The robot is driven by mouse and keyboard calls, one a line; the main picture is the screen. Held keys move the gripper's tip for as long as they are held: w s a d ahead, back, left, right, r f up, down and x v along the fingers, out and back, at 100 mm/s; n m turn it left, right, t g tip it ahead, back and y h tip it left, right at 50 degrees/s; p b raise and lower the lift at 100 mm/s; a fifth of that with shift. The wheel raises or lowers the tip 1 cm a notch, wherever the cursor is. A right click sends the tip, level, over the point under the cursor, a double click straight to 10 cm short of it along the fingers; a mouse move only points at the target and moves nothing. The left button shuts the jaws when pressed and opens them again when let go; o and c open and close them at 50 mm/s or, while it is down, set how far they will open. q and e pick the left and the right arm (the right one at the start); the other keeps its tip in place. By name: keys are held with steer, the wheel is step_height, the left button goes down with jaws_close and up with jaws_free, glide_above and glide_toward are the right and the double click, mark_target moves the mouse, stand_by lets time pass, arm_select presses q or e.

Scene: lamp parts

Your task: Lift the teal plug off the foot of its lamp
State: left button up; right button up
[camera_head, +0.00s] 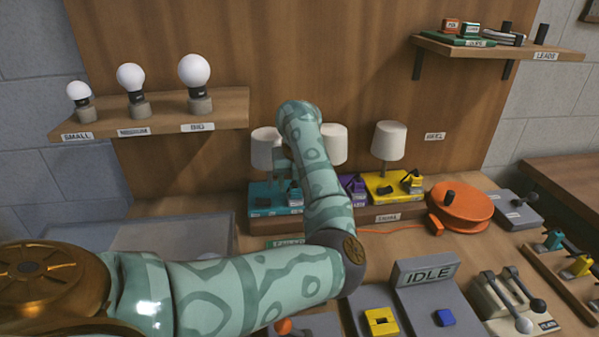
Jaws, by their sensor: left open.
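The teal lamp's foot (262,190) stands on the back shelf, with its white shade (266,147) above it. A small dark teal plug (293,196) appears to sit on the right part of that foot, close beside my forearm. My left arm reaches in from the lower left and bends up over the bench. My left gripper (283,170) points down, open, between the teal lamp's shade and my forearm, above the foot and plug. Its fingertips are small and partly hidden, and I cannot tell whether they touch the plug. My right gripper is out of view.
A purple lamp (351,187) is partly behind my arm; a yellow lamp (390,184) stands to its right. An orange reel (461,205) with a cord lies farther right. An IDLE panel (425,275) and levers (505,300) are in front. Bulbs (194,70) stand on the left shelf.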

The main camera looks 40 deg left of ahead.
mark_target(296, 184)
arm_select(q)
steer(key=shift+x, duration=0.9)
steer(key=shift+f, duration=0.1)
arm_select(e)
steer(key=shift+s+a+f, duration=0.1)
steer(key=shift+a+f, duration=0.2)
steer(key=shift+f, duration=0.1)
arm_select(q)
steer(key=shift+c, duration=0.3)
jaws_close()
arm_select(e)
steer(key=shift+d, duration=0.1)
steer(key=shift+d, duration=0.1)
arm_select(q)
steer(key=shift+r+p, duration=0.3)
steer(key=shift+r, duration=0.4)
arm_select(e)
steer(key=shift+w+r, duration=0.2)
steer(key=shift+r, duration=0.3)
